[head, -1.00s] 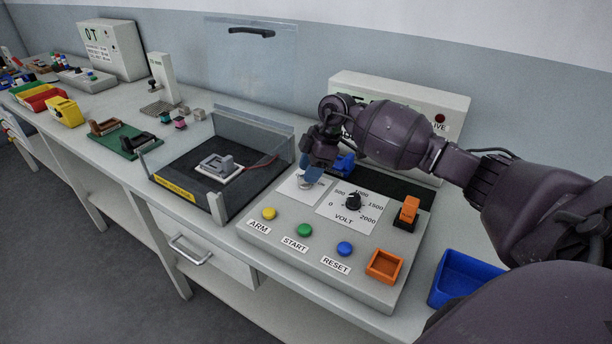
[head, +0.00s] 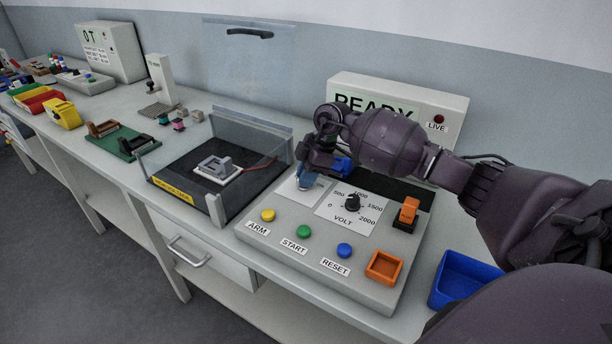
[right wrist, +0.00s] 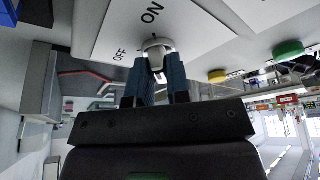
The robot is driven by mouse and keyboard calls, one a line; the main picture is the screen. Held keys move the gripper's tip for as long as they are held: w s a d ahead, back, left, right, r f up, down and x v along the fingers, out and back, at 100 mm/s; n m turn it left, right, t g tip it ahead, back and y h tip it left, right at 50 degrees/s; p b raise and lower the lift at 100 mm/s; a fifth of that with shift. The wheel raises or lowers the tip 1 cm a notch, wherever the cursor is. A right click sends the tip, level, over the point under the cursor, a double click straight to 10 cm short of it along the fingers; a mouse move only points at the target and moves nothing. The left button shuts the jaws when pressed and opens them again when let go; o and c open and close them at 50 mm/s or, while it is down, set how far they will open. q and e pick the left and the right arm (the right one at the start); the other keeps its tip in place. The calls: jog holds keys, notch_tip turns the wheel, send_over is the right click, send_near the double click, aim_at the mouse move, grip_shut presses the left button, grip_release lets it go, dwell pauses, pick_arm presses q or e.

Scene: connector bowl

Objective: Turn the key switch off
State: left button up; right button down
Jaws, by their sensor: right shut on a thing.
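The key switch (right wrist: 156,43) shows in the right wrist view as a pale round piece on a white plate with the words ON and OFF. My right gripper (right wrist: 157,62) has its blue fingers on both sides of it and is shut on the key. Which word the key points to, I cannot tell. In the head view my right gripper (head: 302,181) reaches down to the white key plate (head: 286,190) at the back left of the control panel (head: 378,293). It hides the key there. My left gripper is not in view.
The VOLT knob (head: 352,203) stands just right of my gripper. Yellow (head: 268,215), green (head: 304,232) and blue (head: 344,250) buttons line the front. A clear-walled test box (head: 216,207) is at the left. The display box (head: 456,104) behind reads READY, partly covered by my arm.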

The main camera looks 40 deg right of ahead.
jog(key=shift+f+n, duration=0.1)
jog(key=shift+n, duration=0.2)
jog(key=n+g, duration=0.1)
jog(key=n, duration=0.1)
jog(key=shift+n, duration=0.4)
jog(key=n+g, duration=0.1)
jog(key=n, duration=0.1)
jog(key=n+g, duration=0.1)
jog(key=n, duration=0.2)
jog(key=shift+w+f+g, duration=0.15)
jog(key=shift+g, duration=0.15)
jog(key=n+g+b, duration=0.1)
jog(key=n, duration=0.3)
jog(key=shift+w+a+f+h, duration=0.1)
jog(key=shift+h, duration=0.3)
jog(key=n+g+h+b, duration=0.1)
jog(key=n, duration=0.3)
jog(key=shift+a+n+h, duration=0.1)
jog(key=shift+n+h, duration=0.2)
jog(key=shift+n, duration=0.4)
